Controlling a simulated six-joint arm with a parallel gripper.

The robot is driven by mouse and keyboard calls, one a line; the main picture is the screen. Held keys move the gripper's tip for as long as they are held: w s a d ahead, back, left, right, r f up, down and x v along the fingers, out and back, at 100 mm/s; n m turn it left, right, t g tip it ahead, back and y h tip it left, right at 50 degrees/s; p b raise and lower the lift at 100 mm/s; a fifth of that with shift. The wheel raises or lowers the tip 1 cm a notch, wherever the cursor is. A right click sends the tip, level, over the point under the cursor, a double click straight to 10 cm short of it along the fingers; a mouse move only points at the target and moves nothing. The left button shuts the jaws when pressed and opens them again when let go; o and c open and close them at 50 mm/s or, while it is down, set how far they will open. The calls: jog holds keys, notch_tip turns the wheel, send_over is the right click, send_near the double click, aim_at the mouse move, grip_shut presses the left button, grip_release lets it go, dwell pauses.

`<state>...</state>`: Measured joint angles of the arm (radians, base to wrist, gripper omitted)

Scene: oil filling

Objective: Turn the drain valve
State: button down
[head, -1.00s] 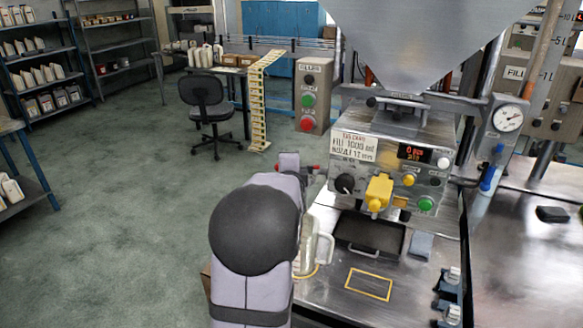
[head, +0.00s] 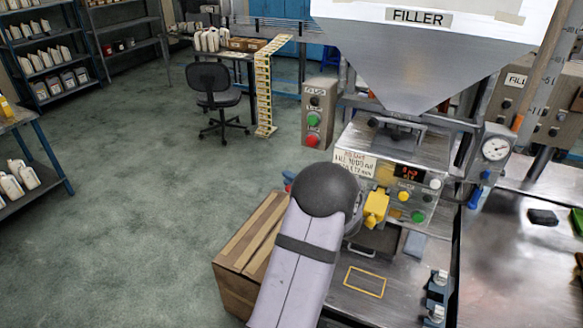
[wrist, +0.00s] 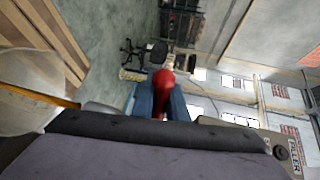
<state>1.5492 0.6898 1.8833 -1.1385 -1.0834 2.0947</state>
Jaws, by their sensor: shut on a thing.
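The red valve handle (wrist: 163,82) sits between the blue fingers of my gripper (wrist: 162,97) in the wrist view. My gripper is shut on it. The far end of the handle sticks out past the fingers. In the head view my own arm covers most of the gripper and the valve. Only a small bit of blue and red (head: 289,178) shows left of the arm's dark joint. The valve's body and its outlet are hidden.
The filler machine's panel (head: 400,180) with a yellow part (head: 375,207) is close on the arm's right. A wooden crate (head: 238,283) stands left of the arm. A pale rounded object (wrist: 30,95) is at the wrist view's left. Floor beyond the crate is clear.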

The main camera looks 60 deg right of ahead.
jog(key=shift+s+a+n+t+y+p, duration=0.1)
jog(key=shift+a+n+t+y+p, duration=0.15)
jog(key=shift+n+y+p, duration=0.2)
jog(key=c, duration=1.7)
grip_release()
jog(key=shift+c, duration=0.2)
jog(key=shift+d+f+h+b, duration=0.15)
jog(key=shift+h+b, duration=0.1)
jog(key=shift+b, duration=0.3)
